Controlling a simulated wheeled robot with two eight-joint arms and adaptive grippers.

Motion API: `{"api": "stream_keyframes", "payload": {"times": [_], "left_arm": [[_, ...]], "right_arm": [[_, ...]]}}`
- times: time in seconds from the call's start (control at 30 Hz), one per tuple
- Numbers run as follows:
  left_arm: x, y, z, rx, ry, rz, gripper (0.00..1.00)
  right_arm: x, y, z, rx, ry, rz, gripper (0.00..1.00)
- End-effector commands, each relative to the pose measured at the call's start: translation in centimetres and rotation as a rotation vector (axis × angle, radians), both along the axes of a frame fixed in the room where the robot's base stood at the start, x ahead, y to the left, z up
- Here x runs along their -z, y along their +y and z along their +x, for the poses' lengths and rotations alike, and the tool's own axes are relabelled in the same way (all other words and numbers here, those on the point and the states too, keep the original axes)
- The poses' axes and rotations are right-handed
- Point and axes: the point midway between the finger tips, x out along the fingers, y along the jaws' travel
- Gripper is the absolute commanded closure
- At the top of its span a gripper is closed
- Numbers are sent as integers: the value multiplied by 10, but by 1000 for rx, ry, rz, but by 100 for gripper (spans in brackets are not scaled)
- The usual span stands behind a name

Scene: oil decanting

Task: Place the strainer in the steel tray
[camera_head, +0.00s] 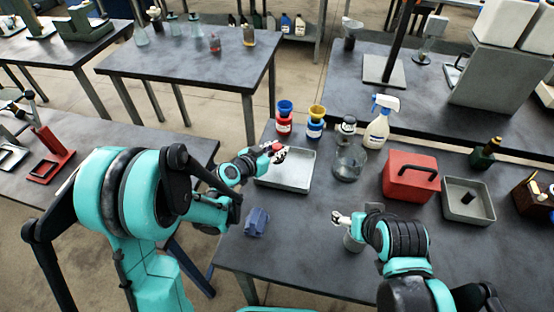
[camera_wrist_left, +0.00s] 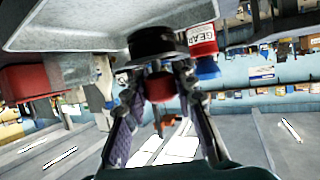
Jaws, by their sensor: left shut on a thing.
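My left gripper (camera_head: 276,152) is over the left rim of the steel tray (camera_head: 290,174) in the head view. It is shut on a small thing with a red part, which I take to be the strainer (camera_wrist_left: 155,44). In the left wrist view its dark round disc shows beyond the fingertips of the left gripper (camera_wrist_left: 160,88), with the red part between them. The pale tray (camera_wrist_left: 80,22) fills the top of that view; whether the disc touches it I cannot tell. My right gripper (camera_head: 342,218) is over the front table beside a grey can; its jaws are unclear.
A red jar with a blue top (camera_head: 284,118) and a blue jar with a yellow top (camera_head: 316,122) stand behind the tray. A glass jar (camera_head: 350,163), spray bottle (camera_head: 378,125) and red box (camera_head: 410,178) stand to the right. A blue block (camera_head: 257,222) lies in front.

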Motion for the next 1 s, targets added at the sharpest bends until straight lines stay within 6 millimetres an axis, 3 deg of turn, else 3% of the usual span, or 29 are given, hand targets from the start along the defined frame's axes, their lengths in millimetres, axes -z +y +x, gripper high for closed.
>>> {"api": "stream_keyframes", "payload": {"times": [0.3,0.7,0.73,0.8,1.0], "left_arm": [[40,0,1,0,0,0,100],[44,0,0,0,0,0,100],[43,0,0,0,0,0,68],[43,0,0,0,0,0,53],[43,0,0,0,0,0,53]], "right_arm": [[21,0,0,0,0,0,24],[24,0,0,0,0,0,24],[23,0,0,0,0,0,24],[23,0,0,0,0,0,24],[22,0,0,0,0,0,24]]}}
